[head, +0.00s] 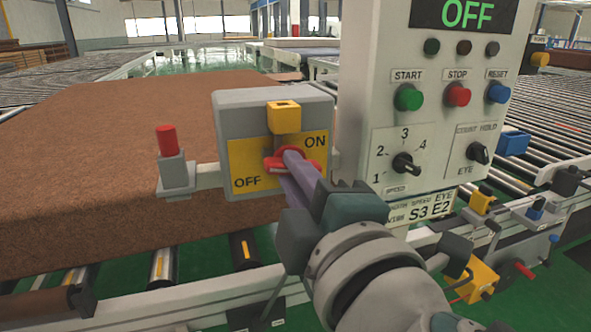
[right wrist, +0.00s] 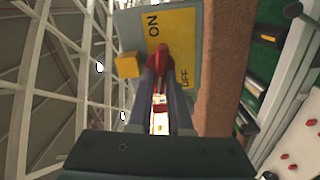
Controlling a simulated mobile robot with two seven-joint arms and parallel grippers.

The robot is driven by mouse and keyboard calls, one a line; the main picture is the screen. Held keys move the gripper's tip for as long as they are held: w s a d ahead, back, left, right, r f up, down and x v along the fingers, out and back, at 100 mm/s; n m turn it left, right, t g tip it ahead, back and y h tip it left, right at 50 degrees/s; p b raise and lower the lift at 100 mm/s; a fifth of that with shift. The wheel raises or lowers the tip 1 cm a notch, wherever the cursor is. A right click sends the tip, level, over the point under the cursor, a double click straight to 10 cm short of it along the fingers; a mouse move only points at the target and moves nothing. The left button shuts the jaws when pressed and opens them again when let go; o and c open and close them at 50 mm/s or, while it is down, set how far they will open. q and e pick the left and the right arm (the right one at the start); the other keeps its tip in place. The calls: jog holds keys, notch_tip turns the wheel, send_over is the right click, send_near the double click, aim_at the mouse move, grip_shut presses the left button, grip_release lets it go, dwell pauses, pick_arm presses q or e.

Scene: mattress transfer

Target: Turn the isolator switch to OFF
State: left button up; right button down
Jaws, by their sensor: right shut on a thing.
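The isolator switch is a grey box (head: 235,108) with a yellow plate (head: 247,158) marked ON at upper right and OFF at lower left. A yellow block (head: 283,116) sits at its top. Its red handle (head: 308,165) is in the plate's middle, partly hidden by my fingers; its exact angle is hard to tell. My right gripper (head: 289,162) is shut on this handle, reaching in from lower right. In the right wrist view both fingers flank the red handle (right wrist: 163,60), beside the yellow plate (right wrist: 190,45). My left gripper is not in view.
A control panel (head: 370,100) stands right of the switch, with START, STOP and RESET buttons, two knobs and a display reading OFF. A red-topped post (head: 167,142) stands left. A large brown mattress (head: 110,140) lies behind on rollers. Small coloured fittings line the rail at lower right.

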jog(key=shift+n, duration=1.1)
jog(key=c, duration=0.8)
grip_release()
jog(key=shift+c, duration=0.2)
jog(key=b+v, duration=0.1)
jog(key=v, duration=0.9)
